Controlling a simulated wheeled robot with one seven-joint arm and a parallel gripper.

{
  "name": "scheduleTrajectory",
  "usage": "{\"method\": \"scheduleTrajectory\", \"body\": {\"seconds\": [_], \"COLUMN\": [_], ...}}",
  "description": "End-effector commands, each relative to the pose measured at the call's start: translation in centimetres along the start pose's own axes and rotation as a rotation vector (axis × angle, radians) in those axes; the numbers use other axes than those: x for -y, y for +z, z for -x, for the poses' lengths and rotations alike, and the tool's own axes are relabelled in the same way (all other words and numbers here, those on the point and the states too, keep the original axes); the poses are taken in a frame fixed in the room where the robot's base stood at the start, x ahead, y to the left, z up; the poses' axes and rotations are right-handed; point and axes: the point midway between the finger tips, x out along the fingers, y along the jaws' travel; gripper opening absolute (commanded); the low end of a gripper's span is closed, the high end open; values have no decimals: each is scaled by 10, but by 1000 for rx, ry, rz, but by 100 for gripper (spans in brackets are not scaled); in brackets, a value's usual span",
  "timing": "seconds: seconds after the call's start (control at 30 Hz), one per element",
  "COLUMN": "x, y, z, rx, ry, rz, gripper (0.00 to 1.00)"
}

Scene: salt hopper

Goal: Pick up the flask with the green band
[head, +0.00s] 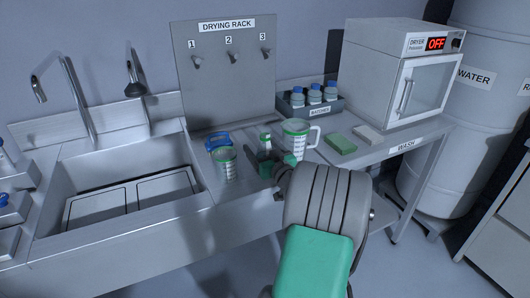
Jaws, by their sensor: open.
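In the head view, a small narrow-necked vessel with a green band near its top (265,141) stands on the steel counter below the drying rack; it looks like the flask. Its lower part is hidden by my gripper (268,160), which is open at or right in front of it. I cannot tell whether the fingers touch it or are around it. A clear beaker with green markings (225,166) stands to the left. A clear handled jug with a green band (297,139) stands just to the right.
A blue object (218,141) lies behind the beaker. Green (341,143) and pale (368,135) blocks lie to the right. A tray (310,108) of blue-capped bottles and a dryer (400,72) reading OFF stand behind. The sink (130,191) is at left.

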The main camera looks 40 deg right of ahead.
Motion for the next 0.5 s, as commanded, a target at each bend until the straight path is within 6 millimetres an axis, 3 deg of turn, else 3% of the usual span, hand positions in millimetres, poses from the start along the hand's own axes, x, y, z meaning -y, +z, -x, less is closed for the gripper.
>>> {"method": "scheduleTrajectory", "body": {"seconds": [0.27, 0.5], "x": [-1, -1], "y": [1, 1], "z": [-7, -6], "rx": [0, 0], "ry": [2, 2], "rz": [-1, -1], "gripper": [79, 59]}}
